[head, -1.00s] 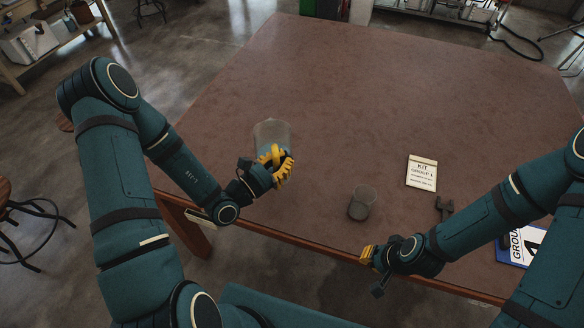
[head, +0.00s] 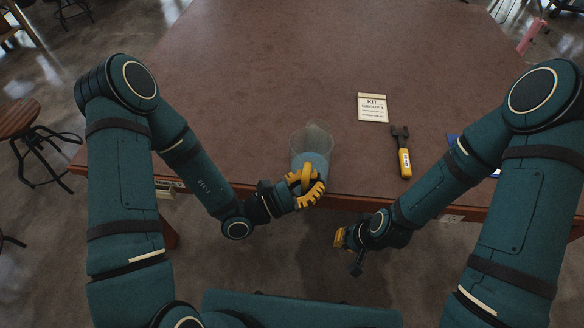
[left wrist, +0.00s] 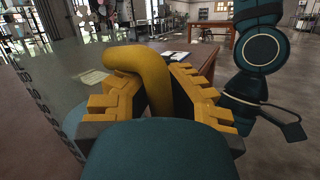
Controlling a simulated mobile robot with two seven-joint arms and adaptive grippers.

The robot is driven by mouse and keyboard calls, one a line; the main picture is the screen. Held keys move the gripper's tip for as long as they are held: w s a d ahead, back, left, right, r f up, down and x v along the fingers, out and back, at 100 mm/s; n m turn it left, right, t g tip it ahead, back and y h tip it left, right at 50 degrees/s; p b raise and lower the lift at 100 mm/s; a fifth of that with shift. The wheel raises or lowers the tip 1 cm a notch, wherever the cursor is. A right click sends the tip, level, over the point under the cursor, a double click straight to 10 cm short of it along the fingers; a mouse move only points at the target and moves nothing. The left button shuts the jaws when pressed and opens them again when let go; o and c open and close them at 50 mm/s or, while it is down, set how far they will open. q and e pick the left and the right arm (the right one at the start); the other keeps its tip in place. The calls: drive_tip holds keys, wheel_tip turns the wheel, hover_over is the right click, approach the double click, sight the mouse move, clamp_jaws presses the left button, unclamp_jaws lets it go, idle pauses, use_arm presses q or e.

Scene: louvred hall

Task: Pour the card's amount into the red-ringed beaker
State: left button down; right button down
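My left gripper (head: 308,188) is shut on the yellow handle of a clear jug (head: 314,136). The left wrist view shows the handle (left wrist: 150,65) between the toothed yellow fingers and the jug's wall with dark scale marks (left wrist: 45,95). The jug looks roughly upright at the table's near edge. The card (head: 373,107), cream with dark print, lies on the table beyond it to the right; its amount is too small to read. The small beaker seen earlier is not distinct now; no red ring shows. My right gripper (head: 343,238) is in front of the table edge, its opening unclear.
A tool with a black head and yellow handle (head: 404,160) lies on the brown table (head: 260,60) right of the card. The table's far part is clear. A stool (head: 22,118) stands at left.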

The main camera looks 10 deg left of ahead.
use_arm(q)
drive_tip(key=r+n+p, duration=0.1)
drive_tip(key=p, duration=0.1)
drive_tip(key=r+n+y+p, duration=0.1)
drive_tip(key=p, duration=0.2)
drive_tip(key=d+r+n+g+y+p, duration=0.1)
drive_tip(key=r+n+p, duration=0.1)
drive_tip(key=shift+w+p, duration=0.15)
drive_tip(key=shift+p, duration=0.2)
drive_tip(key=shift+w+r+n+p, duration=0.15)
drive_tip(key=shift+r+n+p, duration=0.25)
drive_tip(key=shift+p, duration=0.35)
drive_tip(key=w+r+n+g+y+p, duration=0.2)
drive_tip(key=w+r+n+p, duration=0.2)
drive_tip(key=w+p, duration=0.3)
drive_tip(key=p, duration=0.3)
drive_tip(key=shift+r+y, duration=0.3)
